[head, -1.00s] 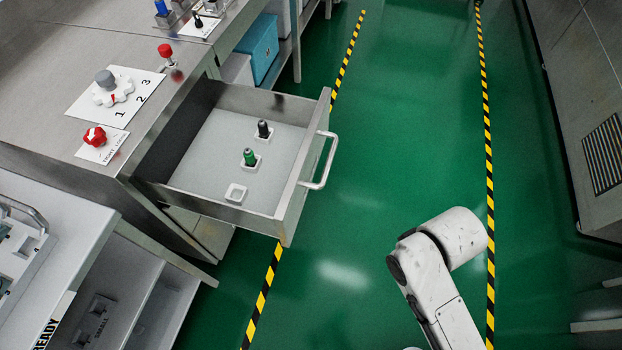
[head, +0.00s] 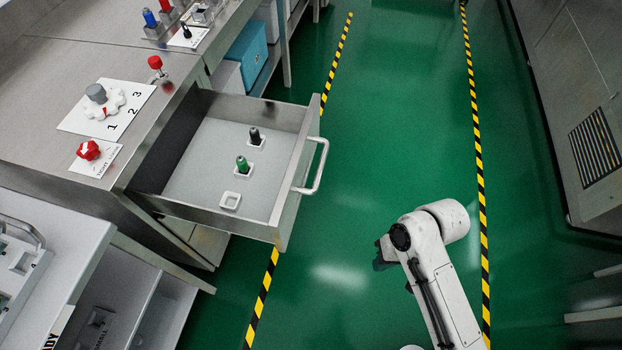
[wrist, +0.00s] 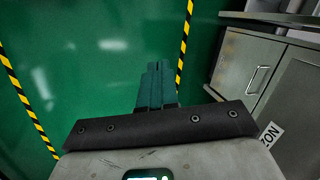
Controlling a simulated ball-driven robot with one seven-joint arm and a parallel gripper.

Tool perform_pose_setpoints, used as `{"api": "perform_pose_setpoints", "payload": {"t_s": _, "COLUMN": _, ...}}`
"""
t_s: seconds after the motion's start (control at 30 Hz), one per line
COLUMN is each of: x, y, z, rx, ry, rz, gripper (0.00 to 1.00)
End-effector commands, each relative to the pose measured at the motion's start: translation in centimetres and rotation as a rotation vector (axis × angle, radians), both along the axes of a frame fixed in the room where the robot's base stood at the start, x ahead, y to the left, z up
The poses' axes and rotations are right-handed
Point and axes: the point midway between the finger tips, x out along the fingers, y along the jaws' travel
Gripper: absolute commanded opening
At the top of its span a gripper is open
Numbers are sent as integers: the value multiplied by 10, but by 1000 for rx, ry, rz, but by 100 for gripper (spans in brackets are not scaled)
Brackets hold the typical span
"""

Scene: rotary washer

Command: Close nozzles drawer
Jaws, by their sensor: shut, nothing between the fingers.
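The nozzles drawer (head: 285,205) is pulled out from the steel workbench in the head view, with a bar handle (head: 316,166) on its front. Inside stand a green nozzle (head: 242,165) and a black nozzle (head: 255,136) in white holders, beside an empty white holder (head: 230,201). In the head view my gripper (head: 380,256) shows only partly, dark, right of and below the drawer front and apart from it. In the wrist view my gripper (wrist: 157,75) has its fingers together and empty above the green floor. The drawer is not identifiable in the wrist view.
The bench top (head: 60,60) carries a grey knob on a numbered plate (head: 105,108), a red knob (head: 88,150) and a red-topped piece (head: 155,63). Open shelving (head: 120,300) stands lower left. A grey cabinet (head: 590,130) is at right. The floor between is clear.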

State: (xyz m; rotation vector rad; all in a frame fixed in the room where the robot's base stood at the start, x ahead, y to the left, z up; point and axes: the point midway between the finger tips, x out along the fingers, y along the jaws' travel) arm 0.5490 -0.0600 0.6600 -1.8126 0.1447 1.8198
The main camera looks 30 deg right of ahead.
Motion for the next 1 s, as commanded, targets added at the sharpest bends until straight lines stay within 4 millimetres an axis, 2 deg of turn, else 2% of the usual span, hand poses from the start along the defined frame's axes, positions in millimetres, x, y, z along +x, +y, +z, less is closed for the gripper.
{"api": "perform_pose_setpoints", "payload": {"t_s": 0.13, "x": 23, "y": 9, "z": -7, "rx": 328, "ry": 96, "rz": -380, "gripper": 0}}
{"api": "perform_pose_setpoints", "payload": {"t_s": 0.23, "x": 43, "y": 11, "z": -3, "rx": 571, "ry": 172, "rz": -629, "gripper": 0}}
{"api": "perform_pose_setpoints", "payload": {"t_s": 0.37, "x": 73, "y": 3, "z": 17, "rx": 912, "ry": 281, "rz": -919, "gripper": 0}}
{"api": "perform_pose_setpoints", "payload": {"t_s": 0.5, "x": 99, "y": -18, "z": 45, "rx": 1244, "ry": 393, "rz": -1127, "gripper": 0}}
{"api": "perform_pose_setpoints", "payload": {"t_s": 0.6, "x": 111, "y": -32, "z": 62, "rx": 1416, "ry": 453, "rz": -1204, "gripper": 0}}
{"api": "perform_pose_setpoints", "payload": {"t_s": 0.73, "x": 118, "y": -43, "z": 73, "rx": 1532, "ry": 493, "rz": -1244, "gripper": 0}}
{"api": "perform_pose_setpoints", "payload": {"t_s": 0.87, "x": 124, "y": -40, "z": 75, "rx": 1555, "ry": 505, "rz": -1248, "gripper": 0}}
{"api": "perform_pose_setpoints", "payload": {"t_s": 1.0, "x": 137, "y": -25, "z": 75, "rx": 1549, "ry": 506, "rz": -1246, "gripper": 0}}
